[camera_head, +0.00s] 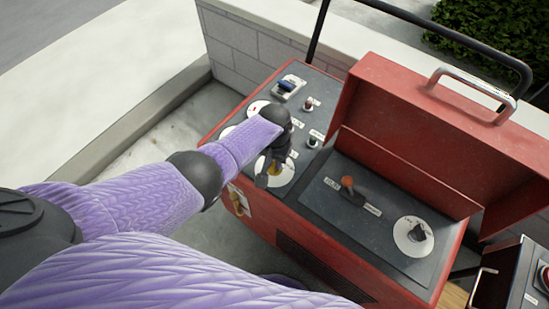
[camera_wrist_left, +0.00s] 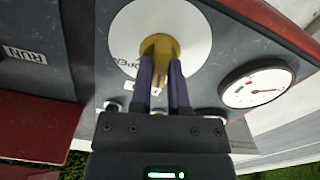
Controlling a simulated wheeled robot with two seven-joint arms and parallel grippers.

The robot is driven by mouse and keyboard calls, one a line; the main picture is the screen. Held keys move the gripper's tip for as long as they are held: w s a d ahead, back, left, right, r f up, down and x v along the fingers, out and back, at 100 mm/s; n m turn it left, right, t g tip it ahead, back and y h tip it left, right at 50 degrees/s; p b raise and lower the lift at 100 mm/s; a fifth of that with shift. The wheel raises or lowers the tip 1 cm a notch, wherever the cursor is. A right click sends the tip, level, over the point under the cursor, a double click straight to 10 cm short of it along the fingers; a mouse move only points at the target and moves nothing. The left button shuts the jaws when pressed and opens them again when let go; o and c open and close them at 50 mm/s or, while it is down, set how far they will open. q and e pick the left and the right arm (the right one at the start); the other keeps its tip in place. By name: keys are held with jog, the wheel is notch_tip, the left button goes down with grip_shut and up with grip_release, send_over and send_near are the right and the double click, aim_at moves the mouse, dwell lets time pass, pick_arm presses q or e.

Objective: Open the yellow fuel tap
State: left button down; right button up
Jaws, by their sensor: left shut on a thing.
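The yellow fuel tap (camera_wrist_left: 160,47) sits at the middle of a round white dial plate on the panel in the left wrist view. Part of an "OPEN" label shows at the plate's left edge. My left gripper (camera_wrist_left: 161,78) has its two fingers closed around the tap's yellow handle. In the head view the left gripper (camera_head: 268,173) is over the white plate (camera_head: 284,178), and a bit of the yellow tap (camera_head: 274,169) shows beside the fingers. My right gripper is not in view.
The red machine's panel carries a gauge (camera_wrist_left: 257,87), small switches (camera_head: 308,104) and a blue-and-white switch (camera_head: 288,87). An open red lid (camera_head: 400,120) with a metal handle stands right of my arm. A red-topped lever (camera_head: 347,184) and black knob (camera_head: 417,233) are on the lower panel.

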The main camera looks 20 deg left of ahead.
pick_arm(q)
jog(key=m, duration=0.3)
jog(key=shift+m, duration=0.3)
jog(key=m, duration=0.2)
jog(key=shift+m, duration=0.4)
jog(key=m, duration=0.4)
jog(key=shift+m, duration=0.7)
jog(key=c, duration=0.6)
grip_release()
